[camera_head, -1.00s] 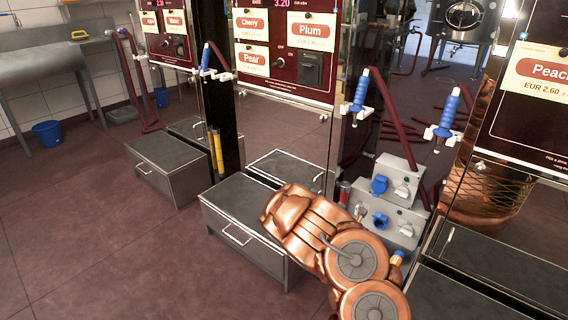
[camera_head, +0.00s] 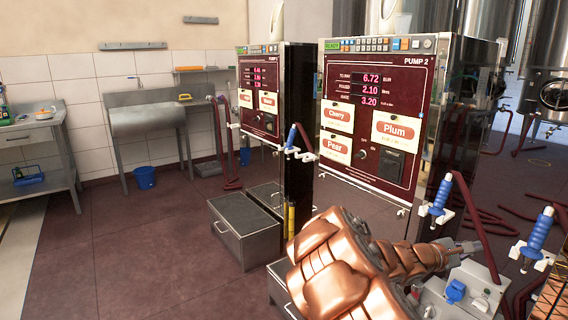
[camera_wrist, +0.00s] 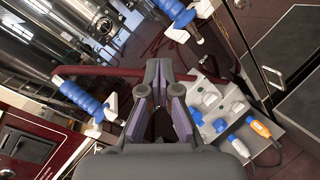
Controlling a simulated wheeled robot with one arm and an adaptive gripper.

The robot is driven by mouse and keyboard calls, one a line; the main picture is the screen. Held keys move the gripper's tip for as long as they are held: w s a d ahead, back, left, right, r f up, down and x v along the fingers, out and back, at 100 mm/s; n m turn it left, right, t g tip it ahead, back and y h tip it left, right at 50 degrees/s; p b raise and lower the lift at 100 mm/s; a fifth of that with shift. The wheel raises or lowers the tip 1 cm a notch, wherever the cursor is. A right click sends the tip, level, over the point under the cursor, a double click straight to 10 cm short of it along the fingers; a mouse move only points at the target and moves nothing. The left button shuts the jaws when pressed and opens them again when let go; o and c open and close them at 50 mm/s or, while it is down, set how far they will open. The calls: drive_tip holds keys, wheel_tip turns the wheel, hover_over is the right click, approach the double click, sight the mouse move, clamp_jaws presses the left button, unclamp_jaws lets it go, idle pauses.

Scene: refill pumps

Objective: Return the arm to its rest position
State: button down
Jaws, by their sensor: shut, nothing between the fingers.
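My copper-coloured arm (camera_head: 350,265) is in the lower middle of the head view, its forearm reaching right. My gripper (camera_head: 468,247) is at its far end, small and partly hidden, in front of Pump 2's right side. In the wrist view my gripper (camera_wrist: 165,85) has its dark fingers pointing up the picture, shut with nothing held. Blue-handled nozzles (camera_head: 440,198) and (camera_head: 537,235) hang in white holders on the right. The wrist view shows nozzles at the left (camera_wrist: 80,97) and top (camera_wrist: 178,14).
Pump 2 (camera_head: 450,150) stands close behind the arm, Pump 1 (camera_head: 258,75) farther left. A grey socket box (camera_head: 480,285) with blue caps is below the gripper; plugs show in the wrist view (camera_wrist: 238,146). Dark red hoses hang nearby. Open floor (camera_head: 120,240) lies left.

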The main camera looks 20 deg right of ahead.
drive_tip(key=s+a+r+m+g+y+p, duration=0.1)
drive_tip(key=s+a+r+m+y+p, duration=0.2)
drive_tip(key=s+a+r+m+p, duration=0.25)
drive_tip(key=s+a+r+m+g+y+p, duration=0.2)
drive_tip(key=s+a+r+m, duration=0.15)
drive_tip(key=a+r, duration=0.4)
drive_tip(key=s+a+t+y+p, duration=0.1)
drive_tip(key=a+y+p, duration=0.3)
drive_tip(key=a, duration=0.9)
drive_tip(key=s+a+r+t+y+p, duration=0.1)
drive_tip(key=s+a+y+p, duration=0.2)
drive_tip(key=a, duration=1)
drive_tip(key=s+a+n+t+y+p, duration=0.1)
drive_tip(key=a+y+p, duration=0.3)
drive_tip(key=a, duration=0.8)
drive_tip(key=shift+s+a+r+t+y+p, duration=0.3)
drive_tip(key=shift+s+a+t+y+p, duration=0.15)
drive_tip(key=shift+s+y, duration=0.35)
drive_tip(key=shift+s, duration=0.1)
